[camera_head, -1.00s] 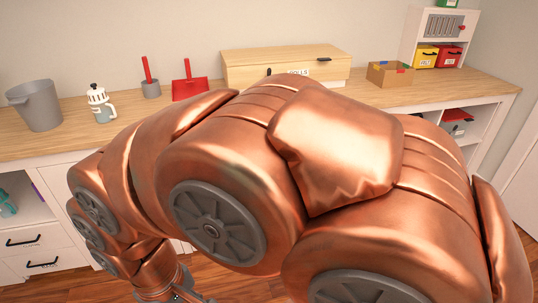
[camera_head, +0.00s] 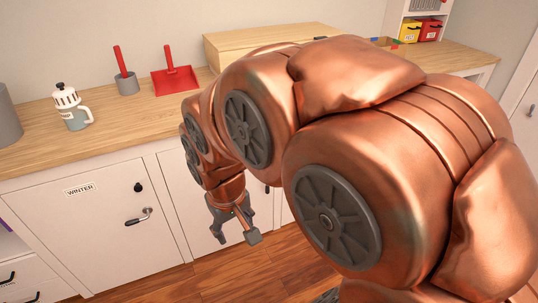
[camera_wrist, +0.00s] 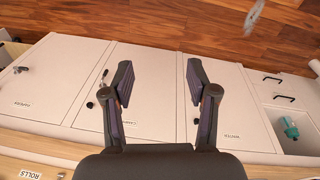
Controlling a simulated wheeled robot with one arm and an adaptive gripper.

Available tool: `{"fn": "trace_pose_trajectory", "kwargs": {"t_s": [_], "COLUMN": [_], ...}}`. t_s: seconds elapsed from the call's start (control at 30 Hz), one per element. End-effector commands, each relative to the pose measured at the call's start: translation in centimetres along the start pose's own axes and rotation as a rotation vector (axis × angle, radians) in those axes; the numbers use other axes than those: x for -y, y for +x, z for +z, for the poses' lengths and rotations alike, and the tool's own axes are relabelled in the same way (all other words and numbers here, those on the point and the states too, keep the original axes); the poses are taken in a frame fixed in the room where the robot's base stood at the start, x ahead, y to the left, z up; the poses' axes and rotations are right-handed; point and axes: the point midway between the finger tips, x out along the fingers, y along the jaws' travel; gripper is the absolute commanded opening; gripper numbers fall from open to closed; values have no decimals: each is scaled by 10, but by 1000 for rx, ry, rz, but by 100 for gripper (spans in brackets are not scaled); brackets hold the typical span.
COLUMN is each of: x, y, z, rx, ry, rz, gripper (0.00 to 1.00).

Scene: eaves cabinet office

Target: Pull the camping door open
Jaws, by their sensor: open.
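The camping door (camera_wrist: 160,115) is a white, shut cabinet door with its label partly hidden behind my gripper in the wrist view. In the head view, a white door panel (camera_head: 184,205) right of the winter door is largely covered by my arm. The camping door's handle (camera_wrist: 104,74) and a dark round knob (camera_wrist: 89,105) show just left of my left finger in the wrist view. My gripper (camera_wrist: 160,78) is open and empty, its fingers spread in front of the camping door. In the head view, my gripper (camera_head: 235,238) hangs low before the cabinet fronts. I see no contact with the handle.
The winter door (camera_head: 100,225), shut, with a lever handle (camera_head: 140,217), stands to the left in the head view. The wooden counter (camera_head: 60,140) holds a French press (camera_head: 70,107), a red dustpan (camera_head: 175,82) and a wooden box (camera_head: 225,45).

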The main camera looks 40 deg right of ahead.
Motion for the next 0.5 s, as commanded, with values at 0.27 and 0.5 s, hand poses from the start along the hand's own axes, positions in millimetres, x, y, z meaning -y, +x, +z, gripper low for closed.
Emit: {"fn": "trace_pose_trajectory", "kwargs": {"t_s": [0.27,0.5], "x": [-78,-153], "y": [80,135], "z": [-131,-221], "rx": [-287,-529], "ry": [142,202], "rz": [108,181], "gripper": [58,58]}}
